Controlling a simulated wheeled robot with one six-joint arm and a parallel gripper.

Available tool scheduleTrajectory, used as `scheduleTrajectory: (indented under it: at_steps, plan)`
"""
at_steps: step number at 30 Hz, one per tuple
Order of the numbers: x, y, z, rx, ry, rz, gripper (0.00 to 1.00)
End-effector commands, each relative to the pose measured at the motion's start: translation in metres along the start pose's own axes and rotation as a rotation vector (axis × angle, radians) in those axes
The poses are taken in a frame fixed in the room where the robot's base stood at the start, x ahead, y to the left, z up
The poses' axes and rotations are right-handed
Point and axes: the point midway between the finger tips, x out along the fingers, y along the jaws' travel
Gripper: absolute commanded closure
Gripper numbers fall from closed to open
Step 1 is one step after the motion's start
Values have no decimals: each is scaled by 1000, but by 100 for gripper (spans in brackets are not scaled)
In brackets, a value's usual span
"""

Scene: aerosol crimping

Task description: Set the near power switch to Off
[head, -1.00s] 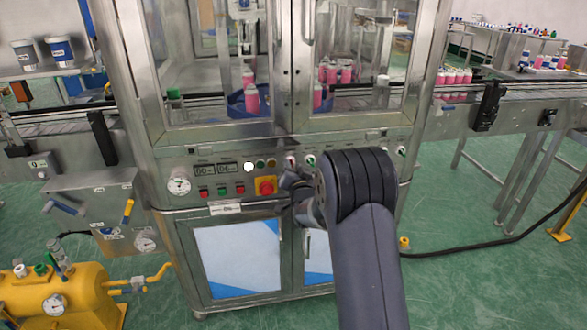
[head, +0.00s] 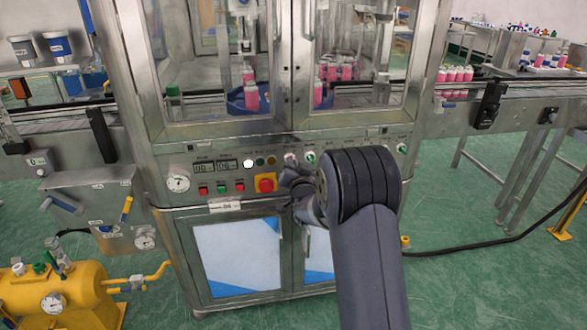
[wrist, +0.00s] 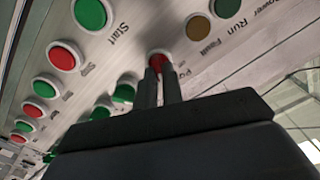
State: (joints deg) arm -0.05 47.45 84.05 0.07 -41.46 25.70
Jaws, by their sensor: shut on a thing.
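The near power switch (wrist: 157,57) is a round knob with a red face and a pale ring in the wrist view. Its label is partly hidden by my fingers. In the head view the switch (head: 291,157) sits on the machine's front panel, right of the small lamps. My gripper (wrist: 158,72) has its two thin fingers close together at the knob, shut on it. The fingertips cover part of the red face, so I cannot tell how the knob is turned. In the head view my gripper (head: 286,172) is small and dark at the panel.
A red emergency stop on a yellow plate (head: 265,183) lies just left of my gripper. Further left are buttons, displays and a round gauge (head: 178,180). Another switch (head: 310,157) is close on the right. The Fault lamp (wrist: 199,26) and Start button (wrist: 88,13) are nearby.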

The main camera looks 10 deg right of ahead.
Motion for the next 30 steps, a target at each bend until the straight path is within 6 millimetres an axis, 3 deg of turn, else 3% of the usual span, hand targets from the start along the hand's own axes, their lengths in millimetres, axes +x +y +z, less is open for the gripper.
scheduleTrajectory:
  at_steps: [30]
  plan:
    - [0, -3, 3, -840, 4, 0, 100]
